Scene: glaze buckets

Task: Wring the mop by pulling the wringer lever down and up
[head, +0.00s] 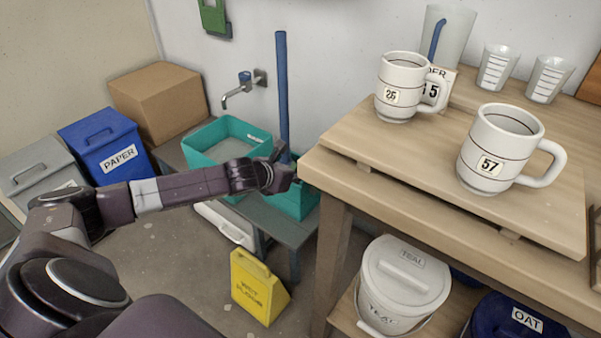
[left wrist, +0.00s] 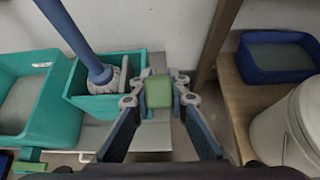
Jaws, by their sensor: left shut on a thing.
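The mop's blue handle (head: 282,90) stands upright in the head view, and its pale head (left wrist: 108,80) sits in the teal wringer bucket (left wrist: 95,105). In the head view this bucket (head: 303,205) is partly hidden behind my left gripper (head: 284,172). In the left wrist view my left gripper (left wrist: 158,98) is shut on a green block-like grip (left wrist: 158,91), which appears to be the wringer lever's end, just right of the bucket. The rest of the lever is mostly hidden. My right gripper is not in view.
A teal basin (head: 213,136) stands left of the wringer bucket, below a wall tap (head: 243,84). A wooden table (head: 400,165) with mugs is close on the right. A yellow wet-floor sign (head: 257,289) stands on the floor in front. A white bucket (head: 402,285) is under the table.

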